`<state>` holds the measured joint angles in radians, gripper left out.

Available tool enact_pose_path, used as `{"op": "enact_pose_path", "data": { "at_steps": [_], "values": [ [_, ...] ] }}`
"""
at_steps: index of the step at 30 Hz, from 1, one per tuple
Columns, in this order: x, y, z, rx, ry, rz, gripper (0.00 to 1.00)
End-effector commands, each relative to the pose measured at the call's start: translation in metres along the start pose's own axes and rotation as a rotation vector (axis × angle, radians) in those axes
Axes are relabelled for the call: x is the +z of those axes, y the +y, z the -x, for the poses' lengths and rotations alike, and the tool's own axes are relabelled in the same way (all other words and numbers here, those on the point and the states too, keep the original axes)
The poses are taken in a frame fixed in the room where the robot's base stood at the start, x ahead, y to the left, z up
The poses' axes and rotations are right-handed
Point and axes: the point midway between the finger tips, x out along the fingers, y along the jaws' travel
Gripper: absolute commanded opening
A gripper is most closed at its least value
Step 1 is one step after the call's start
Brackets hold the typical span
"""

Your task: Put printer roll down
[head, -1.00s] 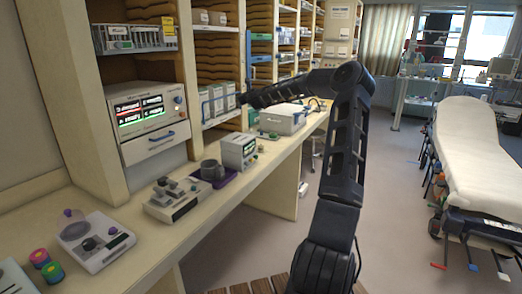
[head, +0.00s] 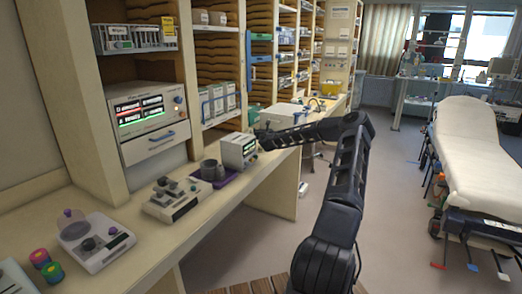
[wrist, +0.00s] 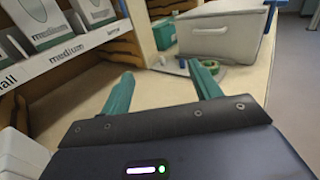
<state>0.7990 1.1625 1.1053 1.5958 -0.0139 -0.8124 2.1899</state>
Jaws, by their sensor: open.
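My gripper (head: 262,138) is low over the counter (head: 222,205), just beyond the small monitor device. In the wrist view its two teal fingers (wrist: 162,82) are spread apart, with only bare counter between them. A small green ring with a pale centre (wrist: 214,67), which looks like the printer roll, rests on the counter just beyond the right fingertip. That finger partly covers it, and I cannot tell whether they touch. In the head view I cannot make the roll out clearly beside my gripper.
A pale grey case (wrist: 212,38) stands behind the ring, with a green box (wrist: 164,34) to its left. Shelves with white boxes (wrist: 45,22) rise at the left. The small monitor device (head: 238,150) stands near the gripper. A stretcher (head: 470,150) is across the floor at right.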

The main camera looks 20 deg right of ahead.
Motion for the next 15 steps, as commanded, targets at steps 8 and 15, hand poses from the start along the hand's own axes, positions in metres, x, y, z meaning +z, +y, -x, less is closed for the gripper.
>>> {"op": "enact_pose_path", "data": {
  "at_steps": [8,15],
  "values": [
    [-0.042,0.0,0.0,-0.001,-0.001,0.001,0.63],
    [-0.063,0.0,0.0,0.0,-0.001,0.0,0.63]
  ]
}}
